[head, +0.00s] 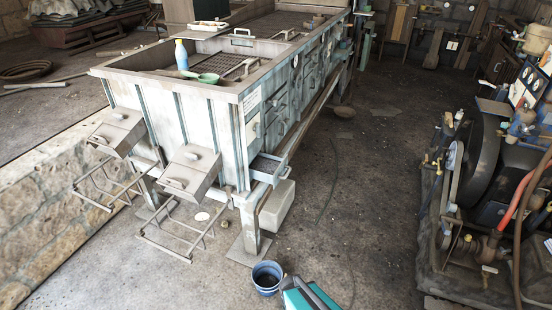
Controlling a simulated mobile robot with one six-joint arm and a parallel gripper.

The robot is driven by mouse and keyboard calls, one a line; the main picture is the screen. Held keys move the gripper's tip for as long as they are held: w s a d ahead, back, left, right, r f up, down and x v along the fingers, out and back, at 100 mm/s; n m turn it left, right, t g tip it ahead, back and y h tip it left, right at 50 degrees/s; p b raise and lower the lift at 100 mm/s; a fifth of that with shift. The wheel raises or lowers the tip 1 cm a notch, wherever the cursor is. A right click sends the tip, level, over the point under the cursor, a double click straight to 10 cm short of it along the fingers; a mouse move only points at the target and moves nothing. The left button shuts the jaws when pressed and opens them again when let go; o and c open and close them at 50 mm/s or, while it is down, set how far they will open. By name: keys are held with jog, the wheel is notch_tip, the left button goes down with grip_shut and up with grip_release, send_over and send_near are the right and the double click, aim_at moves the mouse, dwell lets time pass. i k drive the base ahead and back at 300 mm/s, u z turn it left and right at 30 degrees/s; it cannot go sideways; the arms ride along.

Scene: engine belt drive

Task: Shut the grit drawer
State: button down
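A long, worn pale-blue bench with a sunken top (175,95) fills the middle of the head view. Low on its right side, near the front corner, a small drawer (268,168) sticks out, pulled open. Its inside is dark and I cannot make out contents. Two grey lidded boxes with handles, the left one (117,131) and the right one (190,172), jut from the bench's front end. No label tells me which is the grit drawer.
A white block (276,206) sits on the floor under the open drawer. A blue bucket (267,278) stands in front of the bench. Wire frames (180,238) stick out below the boxes. Machinery with a large dark wheel (481,160) stands right; the floor between is mostly clear.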

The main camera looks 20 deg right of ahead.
aim_at(268, 169)
jog(key=u, duration=0.7)
jog(key=i, duration=0.95)
jog(key=u, duration=0.4)
